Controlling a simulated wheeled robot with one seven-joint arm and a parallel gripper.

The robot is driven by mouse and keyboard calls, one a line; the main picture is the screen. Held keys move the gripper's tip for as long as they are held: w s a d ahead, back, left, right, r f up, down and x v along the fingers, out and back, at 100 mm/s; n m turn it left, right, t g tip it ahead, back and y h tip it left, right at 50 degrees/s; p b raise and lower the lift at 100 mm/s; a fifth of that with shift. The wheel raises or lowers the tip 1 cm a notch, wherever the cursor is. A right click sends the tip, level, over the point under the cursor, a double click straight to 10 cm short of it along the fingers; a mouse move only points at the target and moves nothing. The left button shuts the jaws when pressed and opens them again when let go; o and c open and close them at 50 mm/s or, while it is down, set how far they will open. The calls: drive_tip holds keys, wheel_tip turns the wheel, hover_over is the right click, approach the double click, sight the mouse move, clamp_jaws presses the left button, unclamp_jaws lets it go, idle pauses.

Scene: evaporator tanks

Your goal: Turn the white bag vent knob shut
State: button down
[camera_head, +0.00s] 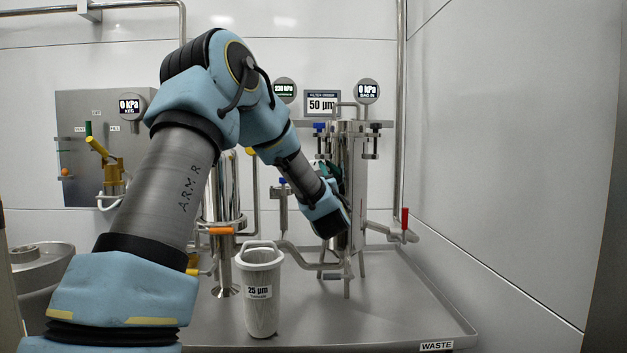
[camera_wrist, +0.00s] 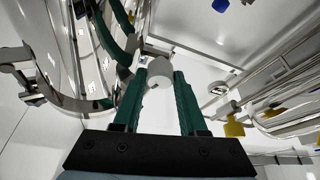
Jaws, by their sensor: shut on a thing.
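The white bag vent knob (camera_wrist: 158,74) shows in the wrist view as a pale round knob between the green fingertips. My gripper (camera_wrist: 158,80) is shut on it, with one finger on either side. In the head view my gripper (camera_head: 326,168) is mostly hidden behind my wrist, at the upper left side of the steel bag housing (camera_head: 354,190). The knob cannot be made out there. How far the knob is turned cannot be told. The bag inlet gauge (camera_head: 367,91) reads 0 kPa.
A blue knob (camera_head: 318,128) and a black knob (camera_head: 376,127) flank the housing top. A red-handled valve (camera_head: 404,218) sits to the right. A white 25 µm basket (camera_head: 261,290) stands on the steel tray (camera_head: 400,310). The tray's right front is clear.

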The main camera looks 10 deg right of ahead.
drive_tip(key=shift+d+n+g+y+b, duration=0.1)
drive_tip(key=shift+n+g+y+b, duration=0.2)
drive_tip(key=shift+n+y+b, duration=1.1)
drive_tip(key=shift+n+p, duration=0.6)
drive_tip(key=shift+n, duration=0.3)
drive_tip(key=shift+c, duration=2.2)
unclamp_jaws()
